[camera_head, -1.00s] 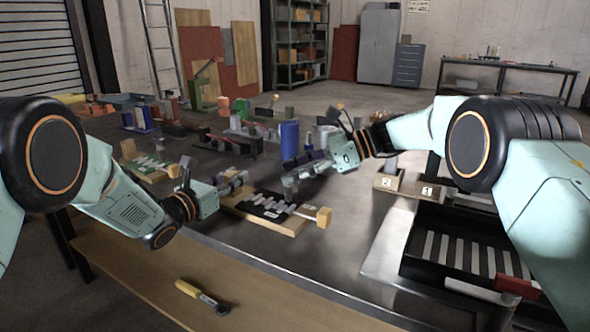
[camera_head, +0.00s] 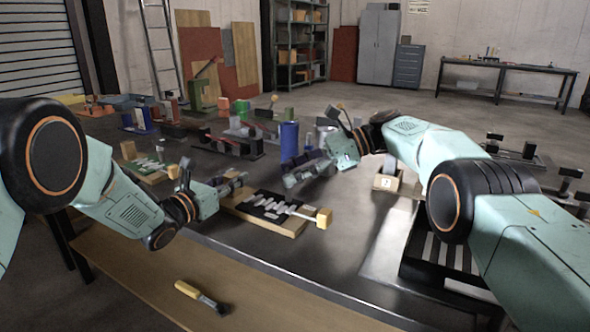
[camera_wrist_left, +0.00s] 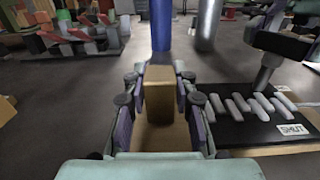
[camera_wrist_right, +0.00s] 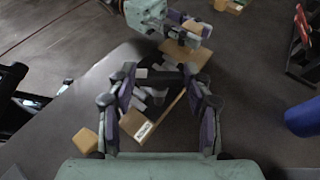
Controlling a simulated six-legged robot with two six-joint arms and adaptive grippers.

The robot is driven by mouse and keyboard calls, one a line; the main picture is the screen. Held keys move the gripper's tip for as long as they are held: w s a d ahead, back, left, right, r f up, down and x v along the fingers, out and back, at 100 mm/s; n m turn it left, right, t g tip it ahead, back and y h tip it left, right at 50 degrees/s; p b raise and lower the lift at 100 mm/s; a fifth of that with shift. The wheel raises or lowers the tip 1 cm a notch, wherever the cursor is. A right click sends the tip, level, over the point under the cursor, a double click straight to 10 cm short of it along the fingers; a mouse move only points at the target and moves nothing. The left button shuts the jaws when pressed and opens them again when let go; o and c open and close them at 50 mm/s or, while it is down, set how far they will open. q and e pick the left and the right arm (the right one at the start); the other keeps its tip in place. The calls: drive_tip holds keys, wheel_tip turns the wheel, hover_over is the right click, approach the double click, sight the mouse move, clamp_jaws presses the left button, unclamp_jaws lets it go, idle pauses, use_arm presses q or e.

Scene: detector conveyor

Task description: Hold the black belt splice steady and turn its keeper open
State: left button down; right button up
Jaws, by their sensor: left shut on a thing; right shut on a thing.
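The black belt splice (camera_head: 268,207) with pale grey links lies on a wooden board (camera_head: 243,213) near the table's front edge. A label reading SHUT (camera_wrist_left: 293,129) shows in the left wrist view. My left gripper (camera_head: 238,184) is shut on the tan block (camera_wrist_left: 158,95) at the board's left end. My right gripper (camera_head: 292,178) is shut over the splice, on the upright grey keeper (camera_wrist_left: 263,77). The right fingers partly hide the keeper's top. A yellow block (camera_head: 323,218) sticks out at the board's right end.
A blue cylinder (camera_head: 289,140) stands behind the splice. A black tray (camera_head: 418,272) lies to the right, partly behind my right arm. A yellow-handled brush (camera_head: 200,296) lies on the lower wooden shelf. Other fixtures crowd the table's back.

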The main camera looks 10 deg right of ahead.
drive_tip(key=shift+a, duration=0.1)
drive_tip(key=o, duration=1.2)
drive_tip(key=shift+c, duration=0.2)
drive_tip(key=shift+w+r+m+t, duration=0.1)
drive_tip(key=shift+w+m+t, duration=0.05)
drive_tip(key=shift+m+t, duration=0.3)
drive_tip(key=shift+m+t, duration=0.25)
drive_tip(key=shift+t, duration=0.1)
